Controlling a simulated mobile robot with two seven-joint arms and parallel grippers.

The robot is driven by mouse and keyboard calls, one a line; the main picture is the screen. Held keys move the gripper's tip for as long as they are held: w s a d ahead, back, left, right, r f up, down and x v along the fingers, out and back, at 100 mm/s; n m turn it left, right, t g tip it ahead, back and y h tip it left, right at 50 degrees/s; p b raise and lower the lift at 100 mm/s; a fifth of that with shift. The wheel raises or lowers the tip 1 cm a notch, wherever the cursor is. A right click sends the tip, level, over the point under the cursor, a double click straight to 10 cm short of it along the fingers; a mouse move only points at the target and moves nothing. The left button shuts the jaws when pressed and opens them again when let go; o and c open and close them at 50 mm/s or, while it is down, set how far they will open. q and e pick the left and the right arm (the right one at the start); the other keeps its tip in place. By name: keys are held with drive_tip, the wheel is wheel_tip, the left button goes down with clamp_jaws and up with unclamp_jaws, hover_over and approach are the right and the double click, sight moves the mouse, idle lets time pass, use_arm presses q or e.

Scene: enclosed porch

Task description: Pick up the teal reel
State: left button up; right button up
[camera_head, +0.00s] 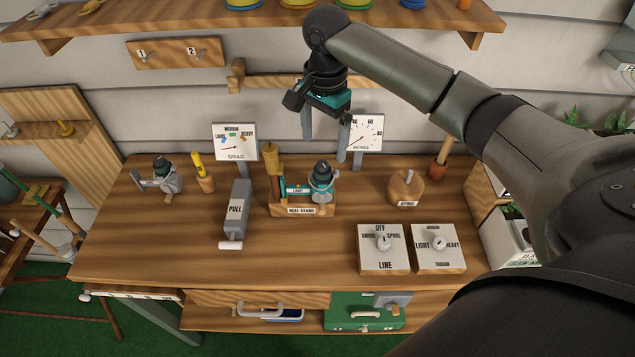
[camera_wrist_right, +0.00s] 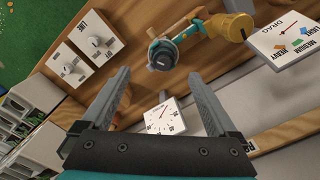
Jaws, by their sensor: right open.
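The teal reel (camera_head: 322,180), with a dark round knob on top, is mounted on the wooden reel stand (camera_head: 303,211) in the middle of the bench. In the right wrist view the teal reel (camera_wrist_right: 163,54) lies just beyond and between the fingertips. My right gripper (camera_head: 326,138) is open and empty, fingers pointing down, above and behind the reel. It also shows in the right wrist view (camera_wrist_right: 157,76), with nothing between its fingers. My left gripper is out of view.
The bench (camera_head: 130,235) also holds a grey reel (camera_head: 158,180), a pull scale (camera_head: 236,210), a spool (camera_head: 405,189) and two switch boxes (camera_head: 383,252), (camera_head: 438,249). The drag dial (camera_head: 235,143) and metres dial (camera_head: 365,134) stand behind. A shelf (camera_head: 180,22) runs above.

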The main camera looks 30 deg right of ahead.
sight(323, 163)
drive_tip(key=shift+d+r+m, duration=0.3)
drive_tip(key=shift+d+r, duration=0.05)
drive_tip(key=shift+f, duration=0.25)
wheel_tip(323, 163, down, 6)
drive_tip(key=shift+w+r, duration=0.1)
drive_tip(key=shift+w+a+f, duration=0.1)
drive_tip(key=shift+w+f, duration=0.1)
drive_tip(key=shift+f, duration=1.15)
drive_tip(key=shift+w+f, duration=0.15)
drive_tip(key=shift+f, duration=1.2)
drive_tip(key=shift+r, duration=0.1)
clamp_jaws()
